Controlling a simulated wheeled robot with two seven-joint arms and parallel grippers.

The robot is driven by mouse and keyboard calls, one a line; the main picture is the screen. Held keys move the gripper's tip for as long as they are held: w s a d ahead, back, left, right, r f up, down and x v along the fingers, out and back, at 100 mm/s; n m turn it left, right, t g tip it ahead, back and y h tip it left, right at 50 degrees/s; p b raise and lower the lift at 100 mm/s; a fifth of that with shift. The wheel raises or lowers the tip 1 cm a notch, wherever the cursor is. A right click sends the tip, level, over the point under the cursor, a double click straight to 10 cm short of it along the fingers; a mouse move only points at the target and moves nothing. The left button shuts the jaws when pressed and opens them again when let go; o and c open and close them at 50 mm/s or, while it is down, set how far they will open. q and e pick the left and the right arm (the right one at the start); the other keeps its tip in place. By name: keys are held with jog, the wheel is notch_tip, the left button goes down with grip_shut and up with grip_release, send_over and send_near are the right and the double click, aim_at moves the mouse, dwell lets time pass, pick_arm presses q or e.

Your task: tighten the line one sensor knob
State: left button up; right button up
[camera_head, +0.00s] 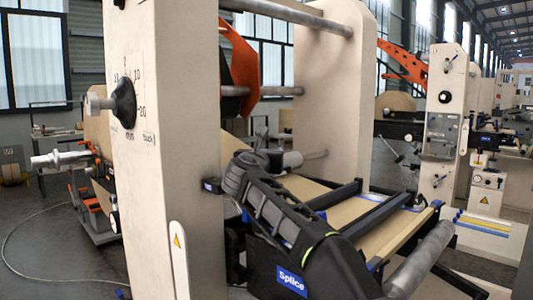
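A black round knob (124,103) with a grey shaft sticking out to the left sits on the near face of a beige machine upright (185,200). Printed scale marks with numbers and "mm" ring it. A small label (149,138) beside it is too small to read surely. I cannot tell from its markings whether this is the line one sensor knob. Smaller black knobs (445,97) show on a farther upright at the right. I can make out neither of my grippers, and nothing is seen touching the near knob.
A black splice unit with a blue "Splice" label (291,281) and a grey roller (421,262) fills the lower middle. An orange arm (240,65) stands behind the upright. A cable (20,235) lies on the floor at left, where some floor is open.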

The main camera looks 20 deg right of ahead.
jog(key=shift+s+r, duration=0.1)
jog(key=shift+r, duration=0.25)
jog(key=o, duration=1.2)
jog(key=shift+a, duration=0.2)
jog(key=shift+o, duration=1)
jog(key=shift+d+f, duration=0.1)
jog(key=shift+f, duration=0.05)
jog(key=shift+f, duration=0.1)
jog(key=b+v, duration=0.3)
jog(key=v, duration=0.4)
jog(key=shift+s+a, duration=0.25)
jog(key=shift+s, duration=0.05)
